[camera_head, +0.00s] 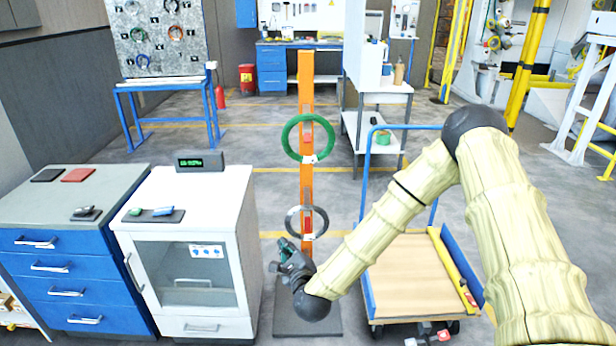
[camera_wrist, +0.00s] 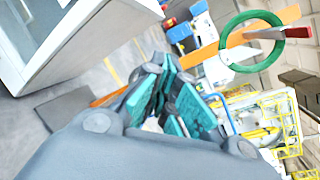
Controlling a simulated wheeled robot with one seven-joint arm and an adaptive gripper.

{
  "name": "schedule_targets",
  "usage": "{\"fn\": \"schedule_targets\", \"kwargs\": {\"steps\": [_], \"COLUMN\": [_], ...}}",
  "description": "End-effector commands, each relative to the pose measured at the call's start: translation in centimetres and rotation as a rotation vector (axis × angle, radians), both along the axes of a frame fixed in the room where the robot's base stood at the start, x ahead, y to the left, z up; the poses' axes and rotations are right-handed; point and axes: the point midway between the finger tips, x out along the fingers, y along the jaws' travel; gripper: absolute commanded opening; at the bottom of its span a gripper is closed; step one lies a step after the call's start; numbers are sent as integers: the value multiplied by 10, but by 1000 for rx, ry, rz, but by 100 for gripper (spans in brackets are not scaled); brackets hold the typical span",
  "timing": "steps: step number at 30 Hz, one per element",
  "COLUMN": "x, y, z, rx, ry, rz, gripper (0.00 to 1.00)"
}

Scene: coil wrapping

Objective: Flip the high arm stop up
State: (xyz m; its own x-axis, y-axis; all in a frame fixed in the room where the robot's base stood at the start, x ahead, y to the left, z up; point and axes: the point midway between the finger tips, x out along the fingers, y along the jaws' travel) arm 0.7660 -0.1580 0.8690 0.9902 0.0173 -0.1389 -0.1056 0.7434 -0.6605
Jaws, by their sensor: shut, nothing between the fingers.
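The orange post (camera_head: 306,85) stands upright in the middle of the head view. A green coil (camera_head: 285,141) hangs on its high arm, and the high arm's red stop (camera_head: 307,139) shows inside the ring. In the wrist view, the green coil (camera_wrist: 229,53) hangs around a grey arm (camera_wrist: 262,35) with the red stop (camera_wrist: 300,32) at its end. Whether the stop is up or down is hard to tell. My gripper (camera_head: 284,247) is shut and empty, low and left of the post, well below the green coil. Its teal finger pads (camera_wrist: 165,100) fill the wrist view's middle.
A grey coil (camera_head: 293,222) hangs on the low arm, close to my gripper. A white cabinet (camera_head: 190,190) stands left of the post, and a blue-railed cart (camera_head: 410,270) stands right. The floor behind the post is open.

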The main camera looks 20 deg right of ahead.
Motion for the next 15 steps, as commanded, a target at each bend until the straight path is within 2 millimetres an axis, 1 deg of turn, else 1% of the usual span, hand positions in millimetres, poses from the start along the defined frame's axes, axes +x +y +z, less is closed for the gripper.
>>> {"fn": "schedule_targets", "kwargs": {"steps": [1, 3, 6, 9, 10, 12, 15], "x": [16, 33, 50, 59, 61, 64, 66], "y": [-12, -28, -49, -67, -71, -78, -83], "z": [17, 47, 83, 110, 116, 127, 136], "rx": [101, 246, 423, 556, 586, 637, 676], "ry": [-66, -159, -279, -371, -392, -431, -460], "rz": [-54, -115, -178, -216, -223, -235, -242], "gripper": [0, 0, 0, 0, 0, 0, 0]}}
